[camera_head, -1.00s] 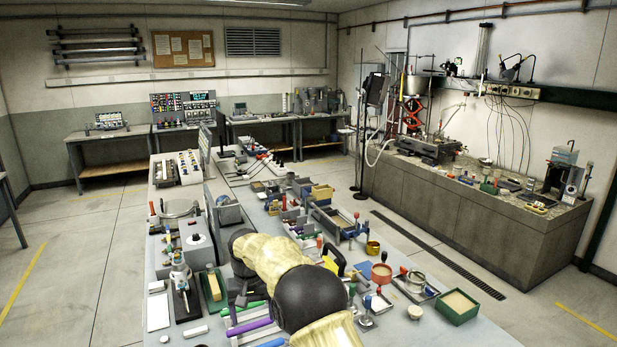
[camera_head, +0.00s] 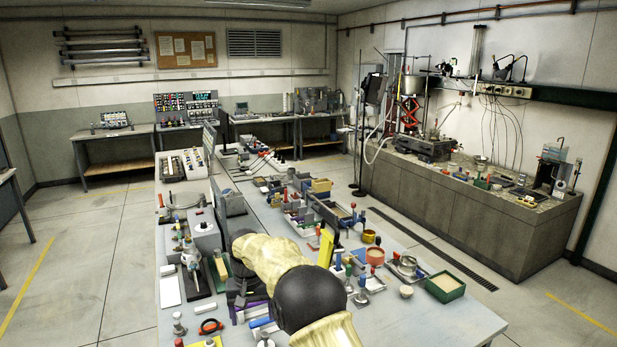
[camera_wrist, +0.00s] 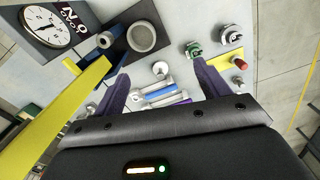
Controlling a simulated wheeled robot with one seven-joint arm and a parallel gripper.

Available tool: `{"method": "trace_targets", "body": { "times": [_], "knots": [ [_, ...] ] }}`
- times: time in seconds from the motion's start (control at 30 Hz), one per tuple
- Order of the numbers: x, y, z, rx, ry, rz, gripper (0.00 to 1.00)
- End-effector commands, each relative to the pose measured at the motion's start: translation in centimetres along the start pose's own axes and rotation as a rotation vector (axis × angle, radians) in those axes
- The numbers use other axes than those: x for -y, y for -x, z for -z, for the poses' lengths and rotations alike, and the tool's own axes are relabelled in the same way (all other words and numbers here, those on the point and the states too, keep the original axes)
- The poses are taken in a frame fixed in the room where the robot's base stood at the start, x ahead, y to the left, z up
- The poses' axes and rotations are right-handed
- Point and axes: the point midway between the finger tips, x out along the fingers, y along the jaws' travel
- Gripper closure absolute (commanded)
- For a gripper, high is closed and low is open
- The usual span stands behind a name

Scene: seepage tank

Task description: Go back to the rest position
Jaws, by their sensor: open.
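My gripper (camera_wrist: 163,82) shows in the wrist view as two dark purple fingers spread well apart. It is open, with nothing between the fingers. It hangs over the workbench (camera_wrist: 188,20), apart from the pieces seen below it. In the head view my cream and black arm reaches over the near part of the bench (camera_head: 425,318) and hides most of the gripper.
In the wrist view, a round dial (camera_wrist: 47,27) and a yellow bar (camera_wrist: 75,97) lie left. A green-capped fitting (camera_wrist: 193,48) and a red knob (camera_wrist: 241,64) are right. In the head view, a green sand box (camera_head: 445,287) is right; floor is clear left.

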Motion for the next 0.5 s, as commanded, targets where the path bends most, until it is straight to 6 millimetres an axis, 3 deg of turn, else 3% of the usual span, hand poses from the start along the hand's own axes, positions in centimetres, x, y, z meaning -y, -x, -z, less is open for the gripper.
{"method": "trace_targets", "body": {
  "times": [0.1, 0.5],
  "knots": [
    [0.0, 0.0, 0.0, 0.000, 0.000, 0.000, 0.25],
    [-3.6, -0.1, -1.4, -0.023, -0.023, 0.005, 0.25]
  ]
}}
